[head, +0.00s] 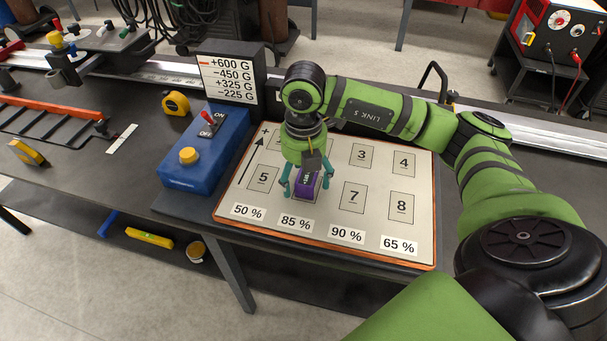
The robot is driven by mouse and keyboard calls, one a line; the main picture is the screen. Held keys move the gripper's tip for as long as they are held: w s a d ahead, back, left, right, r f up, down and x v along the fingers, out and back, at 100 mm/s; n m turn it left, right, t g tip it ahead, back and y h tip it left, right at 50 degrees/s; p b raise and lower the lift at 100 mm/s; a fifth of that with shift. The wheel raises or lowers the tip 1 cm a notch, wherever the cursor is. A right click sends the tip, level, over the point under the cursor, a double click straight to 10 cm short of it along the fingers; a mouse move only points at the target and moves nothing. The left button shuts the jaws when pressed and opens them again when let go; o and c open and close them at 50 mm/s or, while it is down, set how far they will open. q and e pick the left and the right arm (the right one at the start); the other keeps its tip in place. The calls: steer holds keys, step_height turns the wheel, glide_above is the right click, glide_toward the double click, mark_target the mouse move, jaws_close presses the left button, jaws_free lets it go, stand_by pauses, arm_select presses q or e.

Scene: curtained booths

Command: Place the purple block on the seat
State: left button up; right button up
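The purple block (306,187) stands on the white numbered board (330,222), in the front row between seat 5 (263,178) and seat 7 (352,196). It covers most of the outlined seat under it, whose number is hidden. My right gripper (306,188) points down over the block, with one teal finger on each side. The fingers look spread, with small gaps to the block. The block's top is partly hidden by the gripper. Seats 3 (363,155), 4 (403,163) and 8 (401,206) are bare. My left gripper is not in view.
A blue switch box (200,165) with a red lever and yellow button stands left of the board. A sign (228,80) with gram values stands behind it. A yellow tape measure (176,103) and an orange-railed rack (52,108) lie farther left.

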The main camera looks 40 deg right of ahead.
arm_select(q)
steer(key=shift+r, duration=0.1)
arm_select(e)
steer(key=shift+r, duration=0.1)
steer(key=shift+r, duration=0.35)
step_height(320, 180, up, 10)
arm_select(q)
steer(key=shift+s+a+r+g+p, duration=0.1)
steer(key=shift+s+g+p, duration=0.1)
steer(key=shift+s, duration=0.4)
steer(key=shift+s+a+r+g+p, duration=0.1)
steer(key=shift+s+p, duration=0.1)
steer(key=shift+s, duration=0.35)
arm_select(e)
steer(key=shift+r, duration=0.65)
